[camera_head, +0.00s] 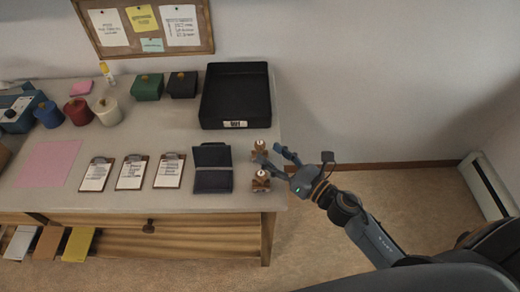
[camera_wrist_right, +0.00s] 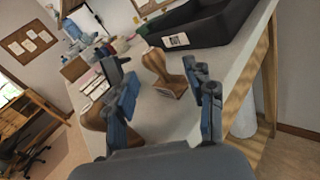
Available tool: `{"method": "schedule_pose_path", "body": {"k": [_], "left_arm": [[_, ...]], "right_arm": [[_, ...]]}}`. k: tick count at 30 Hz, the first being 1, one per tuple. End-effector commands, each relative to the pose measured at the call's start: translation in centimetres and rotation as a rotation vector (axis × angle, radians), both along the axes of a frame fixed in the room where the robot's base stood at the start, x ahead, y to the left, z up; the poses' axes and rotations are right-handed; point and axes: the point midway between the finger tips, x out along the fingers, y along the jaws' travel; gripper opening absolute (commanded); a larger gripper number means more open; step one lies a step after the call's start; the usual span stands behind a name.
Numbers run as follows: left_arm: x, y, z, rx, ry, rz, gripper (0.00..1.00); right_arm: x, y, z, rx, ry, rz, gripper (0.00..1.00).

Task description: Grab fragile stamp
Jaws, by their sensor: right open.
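Two wooden stamps stand at the right end of the table: a far stamp (camera_head: 259,149) and a near stamp (camera_head: 261,182). I cannot read which is the fragile one. My right gripper (camera_head: 275,158) is open and empty at the table's right edge, its fingers pointing left toward the stamps. In the right wrist view, one upright stamp (camera_wrist_right: 162,70) shows ahead between the spread fingers (camera_wrist_right: 158,80), apparently not gripped. The other stamp (camera_wrist_right: 94,118) is partly hidden behind the left finger. My left gripper is not in view.
A black tray (camera_head: 236,68) with a label stands behind the stamps. A dark wallet-like pad (camera_head: 212,168) and several clipboards (camera_head: 131,172) lie to the left. Canisters, small boxes and a pink sheet (camera_head: 50,163) lie farther left. Open floor is right of the table.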

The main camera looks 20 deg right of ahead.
Motion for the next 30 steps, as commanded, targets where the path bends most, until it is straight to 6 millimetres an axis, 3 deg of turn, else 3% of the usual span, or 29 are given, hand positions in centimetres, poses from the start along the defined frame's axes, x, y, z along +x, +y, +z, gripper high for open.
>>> {"method": "schedule_pose_path", "body": {"k": [3, 7, 17, 25, 30], "left_arm": [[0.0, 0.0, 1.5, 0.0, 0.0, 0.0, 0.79], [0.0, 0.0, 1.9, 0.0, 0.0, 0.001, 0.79], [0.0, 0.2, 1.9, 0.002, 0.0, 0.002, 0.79], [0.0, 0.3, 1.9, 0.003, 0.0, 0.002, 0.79], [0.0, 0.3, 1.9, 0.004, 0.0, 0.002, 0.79]], "right_arm": [[1.6, 1.2, 1.3, 0.002, -0.004, 0.001, 0.54], [3.1, 2.1, 1.0, 0.001, -0.003, -0.001, 0.54], [3.7, 2.5, 0.8, 0.001, -0.001, 0.001, 0.54], [3.7, 2.5, 0.8, 0.001, -0.001, 0.001, 0.01], [3.7, 2.5, 0.8, 0.001, -0.001, 0.001, 0.0]]}}
